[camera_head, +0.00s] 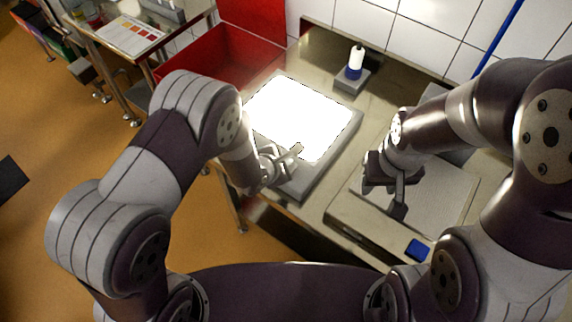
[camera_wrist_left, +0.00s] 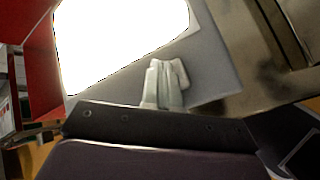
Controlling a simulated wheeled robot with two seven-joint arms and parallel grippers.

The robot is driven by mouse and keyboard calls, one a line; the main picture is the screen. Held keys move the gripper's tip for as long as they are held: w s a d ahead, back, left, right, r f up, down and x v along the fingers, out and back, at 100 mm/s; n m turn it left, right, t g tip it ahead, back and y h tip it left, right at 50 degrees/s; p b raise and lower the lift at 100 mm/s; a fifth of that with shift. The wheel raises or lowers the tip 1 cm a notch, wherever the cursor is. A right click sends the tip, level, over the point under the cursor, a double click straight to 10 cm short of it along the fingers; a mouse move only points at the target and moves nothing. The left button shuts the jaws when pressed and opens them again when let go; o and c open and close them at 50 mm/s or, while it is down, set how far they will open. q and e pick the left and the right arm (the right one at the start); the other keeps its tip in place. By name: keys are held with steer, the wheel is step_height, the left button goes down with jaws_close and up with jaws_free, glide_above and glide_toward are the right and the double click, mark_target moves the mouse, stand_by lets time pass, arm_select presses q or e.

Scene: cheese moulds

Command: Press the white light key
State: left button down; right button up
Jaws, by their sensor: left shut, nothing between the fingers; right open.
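A light panel (camera_head: 300,112) on the steel table glows bright white, set in a grey frame. The same glowing panel (camera_wrist_left: 120,40) fills the upper left of the left wrist view. My left gripper (camera_head: 296,152) is shut and empty, over the near edge of the panel. In the left wrist view its fingers (camera_wrist_left: 163,80) lie together over the grey frame (camera_wrist_left: 210,65). I cannot tell whether they touch it. No separate key can be made out; the gripper may hide it. My right gripper (camera_head: 398,200) is open and empty above a pale grey board on the right.
A white and blue bottle (camera_head: 355,62) stands on a small grey block behind the panel. A red bin (camera_head: 215,60) is at the back left. A blue item (camera_head: 418,249) lies near the front right. A tiled wall (camera_head: 420,35) closes the back.

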arm_select(q)
steer(key=shift+f, duration=0.35)
stand_by(0.6)
steer(key=shift+r+p, duration=0.55)
steer(key=shift+r, duration=0.25)
step_height(320, 180, up, 6)
steer(key=p, duration=0.5)
